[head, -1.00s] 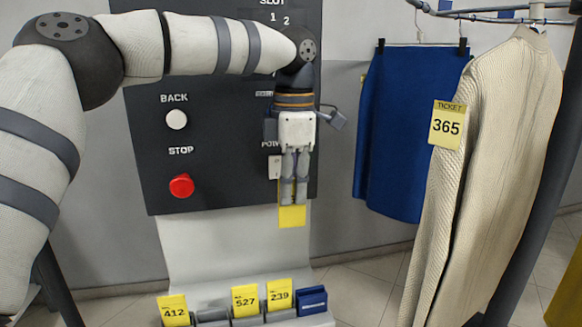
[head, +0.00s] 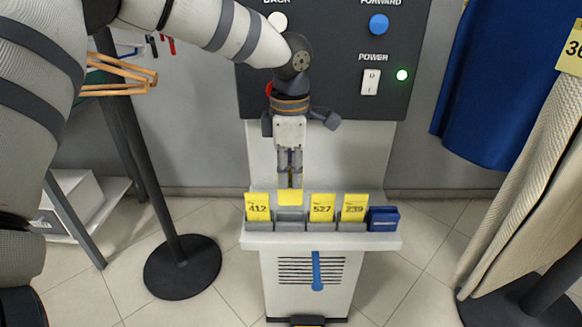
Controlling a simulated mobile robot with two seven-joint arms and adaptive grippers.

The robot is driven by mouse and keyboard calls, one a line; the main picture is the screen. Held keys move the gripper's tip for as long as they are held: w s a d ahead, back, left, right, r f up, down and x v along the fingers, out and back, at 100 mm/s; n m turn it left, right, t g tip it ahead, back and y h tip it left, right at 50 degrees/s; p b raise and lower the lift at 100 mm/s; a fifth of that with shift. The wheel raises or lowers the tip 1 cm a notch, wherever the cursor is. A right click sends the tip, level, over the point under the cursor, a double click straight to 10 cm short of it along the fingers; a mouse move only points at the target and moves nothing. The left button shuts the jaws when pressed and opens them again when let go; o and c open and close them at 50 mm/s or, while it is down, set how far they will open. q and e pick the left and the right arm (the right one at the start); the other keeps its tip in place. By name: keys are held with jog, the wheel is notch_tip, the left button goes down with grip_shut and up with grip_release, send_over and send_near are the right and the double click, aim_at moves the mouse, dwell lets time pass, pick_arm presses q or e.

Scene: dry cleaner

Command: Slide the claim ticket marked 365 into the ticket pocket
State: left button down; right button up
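My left gripper (head: 290,186) points down over the ledge (head: 322,242) of the console. It is shut on a plain yellow ticket (head: 291,198); no number shows on the visible part. The ticket is in front of or just above the grey ticket pocket (head: 291,214) between tickets 412 (head: 258,207) and 527 (head: 321,207). I cannot tell whether its lower edge is inside the pocket. Ticket 239 (head: 354,207) stands in a pocket to the right. A yellow tag (head: 573,50), partly cut off, hangs on the cream garment (head: 535,160). My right gripper is not in view.
A blue block (head: 383,219) sits at the ledge's right end. The dark control panel (head: 330,85) rises behind my gripper, with a blue forward button (head: 379,24) and a power switch (head: 370,82). A blue skirt (head: 490,90) hangs at right.

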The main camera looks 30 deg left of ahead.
aim_at(290, 188)
pick_arm(q)
jog(key=shift+f, duration=1.6)
jog(key=c, duration=1.7)
grip_release()
